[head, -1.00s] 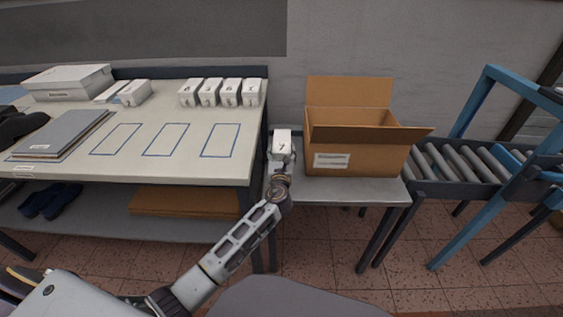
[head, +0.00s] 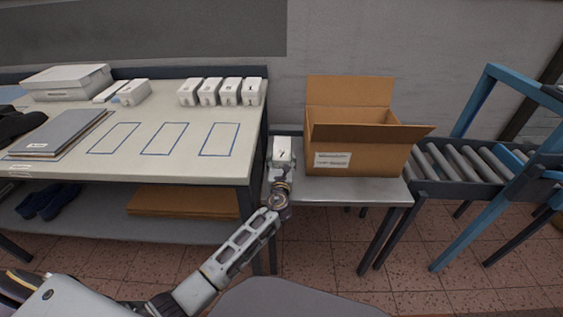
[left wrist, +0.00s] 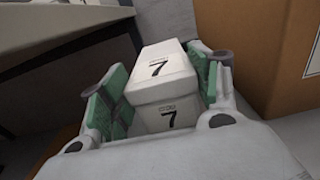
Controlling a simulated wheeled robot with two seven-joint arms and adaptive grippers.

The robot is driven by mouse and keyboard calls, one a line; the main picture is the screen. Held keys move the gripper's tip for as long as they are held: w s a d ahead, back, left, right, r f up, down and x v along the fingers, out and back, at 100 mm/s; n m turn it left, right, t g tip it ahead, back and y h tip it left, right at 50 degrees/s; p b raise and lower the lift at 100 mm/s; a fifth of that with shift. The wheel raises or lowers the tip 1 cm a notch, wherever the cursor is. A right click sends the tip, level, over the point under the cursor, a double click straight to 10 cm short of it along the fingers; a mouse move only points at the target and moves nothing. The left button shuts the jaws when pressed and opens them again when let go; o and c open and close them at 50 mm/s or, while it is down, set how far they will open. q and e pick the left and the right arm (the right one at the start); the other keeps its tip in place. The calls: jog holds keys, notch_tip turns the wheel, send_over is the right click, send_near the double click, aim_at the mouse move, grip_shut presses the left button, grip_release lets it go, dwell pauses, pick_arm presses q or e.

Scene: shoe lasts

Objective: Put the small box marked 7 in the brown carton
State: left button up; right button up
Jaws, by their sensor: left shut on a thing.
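The small white box marked 7 (head: 282,150) is held in my left gripper (head: 281,172), in front of the gap between the table and the carton. In the left wrist view the box (left wrist: 163,86) sits between the green finger pads of my left gripper (left wrist: 155,95), with the 7 readable on two faces. The brown carton (head: 360,151) stands just to the right of the gripper, flaps open, with a white label on its front. Part of it also shows in the left wrist view (left wrist: 262,50). My right gripper is not in view.
The carton stands on a grey stand (head: 345,190) beside a roller conveyor (head: 455,170) with a blue frame. The pale table (head: 75,150) at left bears several small white boxes (head: 219,92), a larger white box (head: 68,82) and blue outlined rectangles. Dark shoes lie below.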

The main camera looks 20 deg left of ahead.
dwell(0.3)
pick_arm(q)
jog(key=o, duration=1.1)
jog(key=shift+r, duration=0.1)
jog(key=shift+v, duration=1.1)
jog(key=p+v, duration=0.1)
jog(key=v, duration=0.7)
jog(key=shift+p, duration=0.35)
jog(key=shift+v, duration=0.75)
jog(key=shift+s, duration=0.15)
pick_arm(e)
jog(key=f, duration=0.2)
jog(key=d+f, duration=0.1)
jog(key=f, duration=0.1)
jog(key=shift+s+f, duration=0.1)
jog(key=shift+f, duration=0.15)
pick_arm(q)
jog(key=shift+o, duration=0.6)
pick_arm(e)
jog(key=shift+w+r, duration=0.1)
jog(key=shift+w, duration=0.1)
